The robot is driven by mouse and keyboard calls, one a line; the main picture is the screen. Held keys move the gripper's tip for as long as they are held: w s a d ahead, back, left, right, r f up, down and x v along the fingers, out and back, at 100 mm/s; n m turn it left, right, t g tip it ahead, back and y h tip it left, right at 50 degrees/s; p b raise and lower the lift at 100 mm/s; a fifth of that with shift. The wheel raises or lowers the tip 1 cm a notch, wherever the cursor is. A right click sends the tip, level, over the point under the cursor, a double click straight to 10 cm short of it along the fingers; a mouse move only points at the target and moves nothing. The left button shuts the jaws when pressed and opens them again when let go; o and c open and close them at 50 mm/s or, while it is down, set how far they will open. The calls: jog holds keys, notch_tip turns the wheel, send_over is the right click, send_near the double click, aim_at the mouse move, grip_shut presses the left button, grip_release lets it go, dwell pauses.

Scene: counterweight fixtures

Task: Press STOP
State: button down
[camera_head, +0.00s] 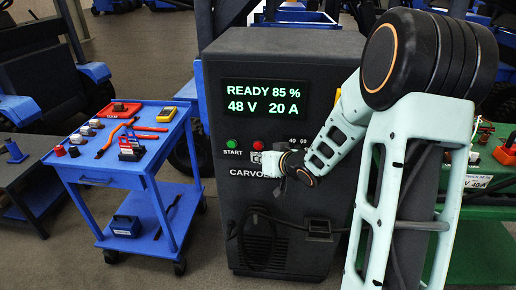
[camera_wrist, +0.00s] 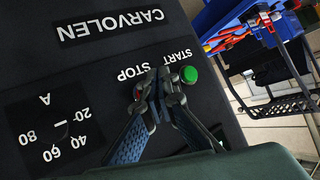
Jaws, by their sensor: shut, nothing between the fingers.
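The dark charger cabinet (camera_head: 215,190) stands in the middle of the head view. Its display (camera_head: 265,98) reads READY 85 %, 48 V 20 A. The red STOP button (camera_head: 258,144) is right of the green START button (camera_head: 232,143). My gripper (camera_head: 258,157) is shut and empty, just below the red button in the head view. In the wrist view my gripper (camera_wrist: 157,88) lies between the green button (camera_wrist: 189,74) and the STOP side, where its fingers mostly hide the red button. I cannot tell whether the fingertips touch the panel.
A dial marked with numbers (camera_wrist: 62,129) is on the panel beside the STOP label. A blue cart (camera_head: 110,178) with tools and connectors stands left of the cabinet. A cable and a dark holder (camera_head: 319,228) are on the cabinet's lower front. A green bench (camera_head: 490,215) is at the right.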

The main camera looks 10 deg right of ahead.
jog(key=shift+s+a, duration=0.2)
jog(key=shift+s, duration=0.4)
jog(key=shift+s+a, duration=0.2)
jog(key=shift+s, duration=0.4)
